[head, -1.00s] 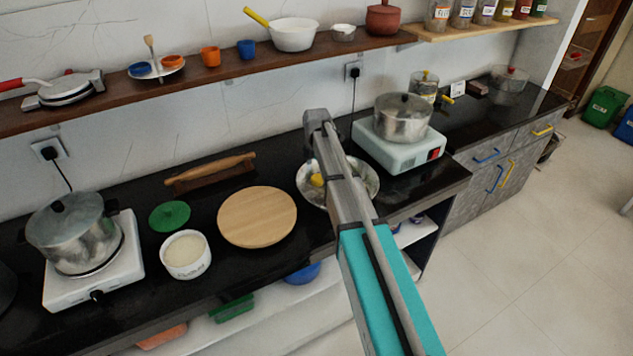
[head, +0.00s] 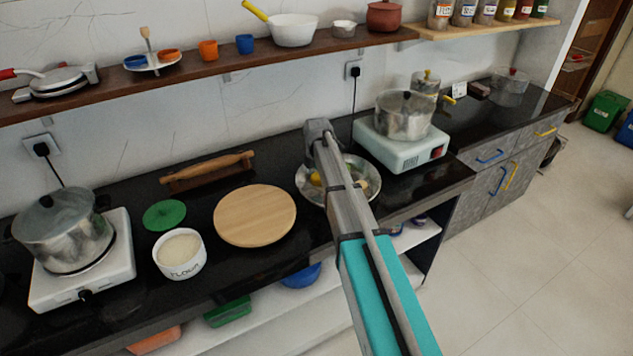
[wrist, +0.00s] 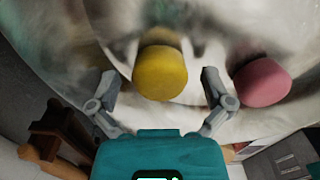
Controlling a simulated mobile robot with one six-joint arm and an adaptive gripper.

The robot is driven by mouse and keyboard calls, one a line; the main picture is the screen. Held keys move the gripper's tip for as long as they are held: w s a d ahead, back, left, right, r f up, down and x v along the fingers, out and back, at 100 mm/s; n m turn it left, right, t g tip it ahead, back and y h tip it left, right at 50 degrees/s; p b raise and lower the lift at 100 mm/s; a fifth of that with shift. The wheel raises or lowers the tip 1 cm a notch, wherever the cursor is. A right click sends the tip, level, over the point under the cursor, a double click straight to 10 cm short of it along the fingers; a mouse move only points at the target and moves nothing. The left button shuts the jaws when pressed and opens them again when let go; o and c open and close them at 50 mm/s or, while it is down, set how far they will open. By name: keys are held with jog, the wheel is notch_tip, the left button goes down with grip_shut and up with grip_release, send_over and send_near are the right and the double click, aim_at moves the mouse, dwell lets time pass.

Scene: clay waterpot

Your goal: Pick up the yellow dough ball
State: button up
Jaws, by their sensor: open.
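The yellow dough ball (wrist: 160,73) is in a shiny metal bowl, and a pink dough ball (wrist: 262,82) lies to its right in the wrist view. My gripper (wrist: 158,88) is open, with one finger on each side of the yellow ball in the picture. I cannot tell whether the fingers touch it. In the head view the bowl (head: 301,188) sits on the black counter, partly covered by my arm. A part of the yellow ball (head: 315,178) shows left of the arm. The gripper's fingers are hidden there.
A round wooden board (head: 254,215) lies left of the bowl. A white stove (head: 402,152) with a metal pot (head: 405,115) stands close on the right. A flour bowl (head: 180,258), a green lid (head: 164,214) and a rolling pin (head: 207,167) are further left. A shelf (head: 190,88) runs above.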

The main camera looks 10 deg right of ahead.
dwell(0.4)
jog(key=c, duration=1.2)
jog(key=shift+o, duration=0.2)
jog(key=shift+r, duration=0.15)
notch_tip(320, 180, up, 2)
jog(key=p, duration=0.2)
jog(key=shift+r+p, duration=0.25)
jog(key=shift+p, duration=0.1)
jog(key=s+a+r+p, duration=0.3)
jog(key=s+r+p, duration=0.7)
jog(key=s, duration=0.3)
jog(key=shift+s+a+r, duration=0.15)
jog(key=shift+s+a, duration=0.1)
jog(key=shift+a, duration=0.15)
